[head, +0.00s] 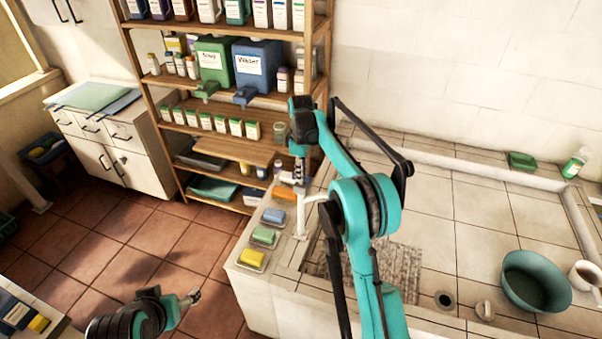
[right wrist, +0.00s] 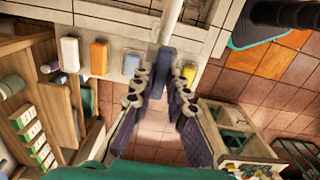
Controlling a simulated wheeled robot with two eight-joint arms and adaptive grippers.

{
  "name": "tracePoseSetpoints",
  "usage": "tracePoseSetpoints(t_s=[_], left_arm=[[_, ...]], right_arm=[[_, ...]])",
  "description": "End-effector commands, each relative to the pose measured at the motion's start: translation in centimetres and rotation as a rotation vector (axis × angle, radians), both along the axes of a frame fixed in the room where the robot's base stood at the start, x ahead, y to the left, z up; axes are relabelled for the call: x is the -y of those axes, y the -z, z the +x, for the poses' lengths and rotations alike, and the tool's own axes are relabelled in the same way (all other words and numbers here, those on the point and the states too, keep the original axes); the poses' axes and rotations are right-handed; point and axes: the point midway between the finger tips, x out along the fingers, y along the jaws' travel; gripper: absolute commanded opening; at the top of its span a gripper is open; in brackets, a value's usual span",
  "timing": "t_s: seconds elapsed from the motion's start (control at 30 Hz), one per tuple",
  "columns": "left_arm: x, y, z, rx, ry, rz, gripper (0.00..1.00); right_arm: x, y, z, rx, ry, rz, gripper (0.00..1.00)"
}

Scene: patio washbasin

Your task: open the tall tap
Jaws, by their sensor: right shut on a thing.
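The tall tap (head: 304,222) is a white upright pipe with a bent spout at the left end of the tiled counter in the head view. In the right wrist view its white pipe (right wrist: 171,22) runs up from a blue-grey lever (right wrist: 155,72). My right gripper (head: 298,178) points down at the tap's top, with its fingers (right wrist: 161,84) on both sides of the lever and shut on it. The contact is hard to see in the head view. My left gripper (head: 192,297) is low over the floor, away from the tap, too small to judge.
Orange (head: 284,195), blue (head: 273,215), green (head: 263,235) and yellow (head: 252,257) blocks lie in dishes along the counter's left edge. A wooden shelf (head: 235,153) with bottles stands behind.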

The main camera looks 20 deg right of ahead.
Motion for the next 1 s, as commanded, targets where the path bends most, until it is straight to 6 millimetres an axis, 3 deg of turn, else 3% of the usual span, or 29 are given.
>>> tracePoseSetpoints(t_s=[0.4, 0.43, 0.5, 0.83, 1.0], left_arm=[[0.0, 0.0, 0.0, 0.000, 0.000, 0.000, 0.71], [0.0, 0.0, 0.0, 0.000, 0.000, 0.000, 0.71], [0.0, 0.0, 0.0, 0.000, 0.000, 0.000, 0.71], [0.0, 0.0, 0.0, 0.000, 0.000, 0.000, 0.71], [0.0, 0.0, 0.0, 0.000, 0.000, 0.000, 0.71]], right_arm=[[0.1, -0.1, 0.1, 0.003, -0.006, -0.001, 0.00], [0.1, -0.1, 0.1, 0.003, -0.006, -0.001, 0.22], [0.1, -0.1, 0.1, 0.003, -0.006, -0.001, 0.35], [0.0, -0.3, 0.0, 0.001, -0.005, -0.001, 0.35], [0.0, -2.5, 0.0, 0.001, -0.005, -0.001, 0.35]])
